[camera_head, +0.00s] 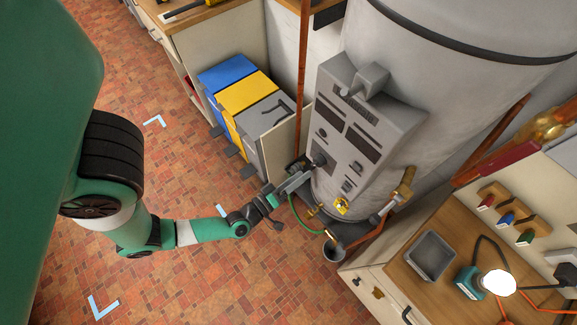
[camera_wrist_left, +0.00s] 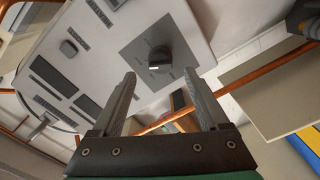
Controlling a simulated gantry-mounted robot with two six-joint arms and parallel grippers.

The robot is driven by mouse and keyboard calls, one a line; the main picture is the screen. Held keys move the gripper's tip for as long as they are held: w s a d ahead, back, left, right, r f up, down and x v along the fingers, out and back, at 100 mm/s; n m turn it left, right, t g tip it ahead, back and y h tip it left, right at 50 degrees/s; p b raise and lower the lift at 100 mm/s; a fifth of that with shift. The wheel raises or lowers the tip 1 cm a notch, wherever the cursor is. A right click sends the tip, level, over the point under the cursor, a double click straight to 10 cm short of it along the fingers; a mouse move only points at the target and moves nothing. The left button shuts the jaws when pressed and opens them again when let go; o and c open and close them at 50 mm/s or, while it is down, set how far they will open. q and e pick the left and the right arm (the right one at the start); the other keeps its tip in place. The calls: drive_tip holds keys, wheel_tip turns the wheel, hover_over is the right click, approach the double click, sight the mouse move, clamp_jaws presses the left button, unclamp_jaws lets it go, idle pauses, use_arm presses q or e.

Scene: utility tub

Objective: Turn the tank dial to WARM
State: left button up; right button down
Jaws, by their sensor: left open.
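The tank dial (camera_wrist_left: 160,60) is a dark round knob on a grey square plate (camera_wrist_left: 136,50) with short marks around it; its lettering is too small to read. The plate is on the grey control panel (camera_head: 357,125) of the large tank. In the head view my left gripper (camera_head: 304,176) is at the panel's lower left and hides part of that area. In the left wrist view the left gripper (camera_wrist_left: 158,76) is open and empty, with its two fingers pointing at the dial from either side. A gap shows between fingertips and dial. My right gripper is not in view.
A copper pipe (camera_head: 303,80) rises left of the panel. Blue, yellow and grey bins (camera_head: 248,92) stand behind it. A wooden counter (camera_head: 455,235) is at right.

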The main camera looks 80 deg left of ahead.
use_arm(q)
drive_tip(key=shift+p+v, duration=0.6)
drive_tip(key=shift+v, duration=2.25)
